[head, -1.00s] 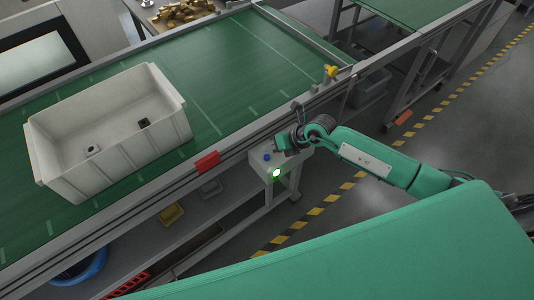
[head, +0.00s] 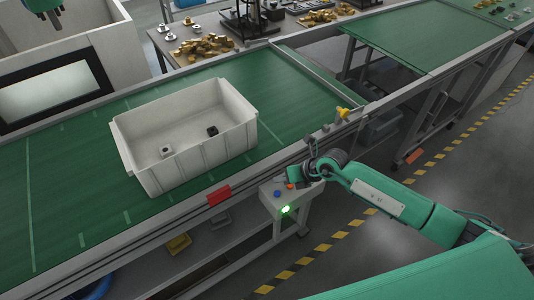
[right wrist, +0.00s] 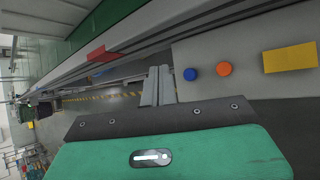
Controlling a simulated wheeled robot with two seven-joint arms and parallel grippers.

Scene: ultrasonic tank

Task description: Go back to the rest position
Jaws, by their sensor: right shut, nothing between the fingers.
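My right gripper (head: 308,172) is in the head view, beside and above the grey control box (head: 270,204) at the conveyor's front edge. Its fingers look closed and empty, and they also show in the right wrist view (right wrist: 158,84). The box carries a blue button (right wrist: 190,74) and an orange button (right wrist: 225,69). In the right wrist view the fingers are beside the buttons, with the blue one nearer; I cannot tell the exact gap.
A white bin (head: 190,170) with two small parts stands on the green conveyor (head: 60,200). A red block (head: 218,195) and a yellow knob (head: 342,113) are on the conveyor's edge. Floor at the right (head: 480,170) is open, beyond a yellow-black stripe.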

